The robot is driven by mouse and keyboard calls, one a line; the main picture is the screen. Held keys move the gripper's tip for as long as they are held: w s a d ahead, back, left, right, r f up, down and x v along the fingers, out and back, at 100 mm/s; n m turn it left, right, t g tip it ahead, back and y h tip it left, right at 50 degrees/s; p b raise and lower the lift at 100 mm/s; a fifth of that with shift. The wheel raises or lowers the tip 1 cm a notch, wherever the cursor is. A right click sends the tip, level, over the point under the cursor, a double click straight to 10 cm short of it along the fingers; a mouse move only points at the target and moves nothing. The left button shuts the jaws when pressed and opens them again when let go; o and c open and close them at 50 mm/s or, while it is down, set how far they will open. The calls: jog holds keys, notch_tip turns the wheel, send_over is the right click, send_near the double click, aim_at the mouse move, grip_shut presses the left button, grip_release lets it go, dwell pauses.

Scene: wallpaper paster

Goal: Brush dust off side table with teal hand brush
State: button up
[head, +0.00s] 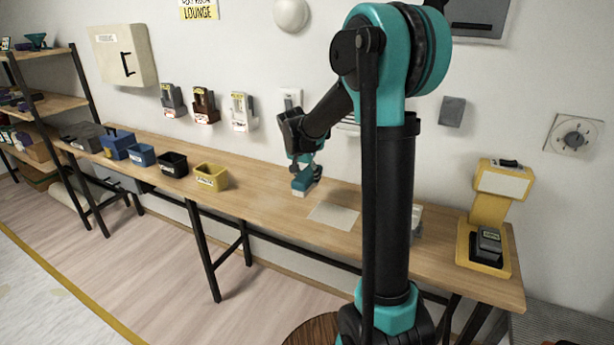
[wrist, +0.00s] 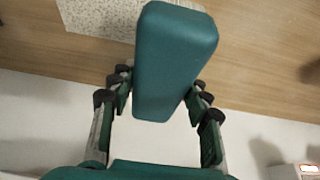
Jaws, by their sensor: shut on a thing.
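My gripper (head: 305,165) is shut on the teal hand brush (head: 302,184) and holds it over the long wooden table (head: 262,200). In the wrist view the brush (wrist: 175,62) sits between the two fingers of my gripper (wrist: 158,88). Its bristles are hardly visible; a pale lower edge shows in the head view. A pale, speckled rectangular patch (head: 334,215) lies on the tabletop just right of the brush. The patch (wrist: 98,16) also shows in the wrist view. I cannot tell whether the brush touches the wood.
A yellow bin (head: 211,177), a black bin (head: 173,164) and blue bins stand on the table to the left. A yellow stand (head: 484,245) is at the right end. Holders hang on the wall behind. A round dark wooden top (head: 312,331) shows at the bottom.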

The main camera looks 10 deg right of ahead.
jog(key=shift+f, duration=0.1)
jog(key=shift+f, duration=3.15)
jog(key=shift+a, duration=0.1)
